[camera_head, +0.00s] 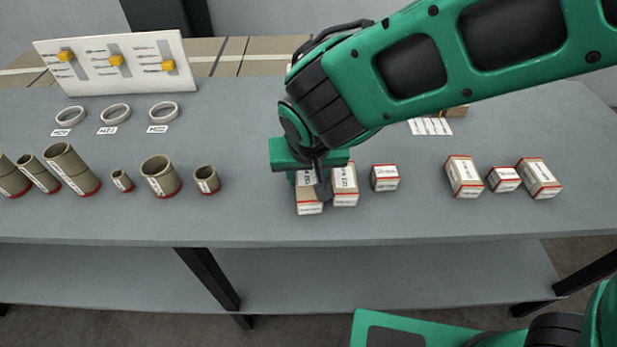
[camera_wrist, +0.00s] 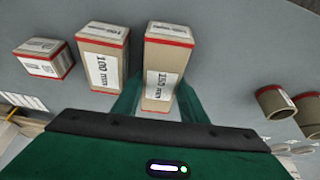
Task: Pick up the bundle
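Several kraft-coloured blocks with red edges and white labels lie on the grey table; which one the task calls the bundle is not clear. My gripper (camera_head: 318,190) is low over the leftmost block (camera_head: 310,203) of the middle group. In the wrist view this block (camera_wrist: 168,55) reads 150 mm and sits between my two green fingers (camera_wrist: 158,98). The fingers stand close along its sides; whether they touch it I cannot tell. The block appears to rest on the table. Beside it are a 100 mm block (camera_wrist: 103,58) and a smaller block (camera_wrist: 43,57).
Another three blocks (camera_head: 503,178) stand to the right. Several kraft tubes (camera_head: 160,176) stand to the left, with white rings (camera_head: 116,113) behind them. A white board with yellow sliders (camera_head: 116,62) is at the back left. The front table strip (camera_head: 250,222) is clear.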

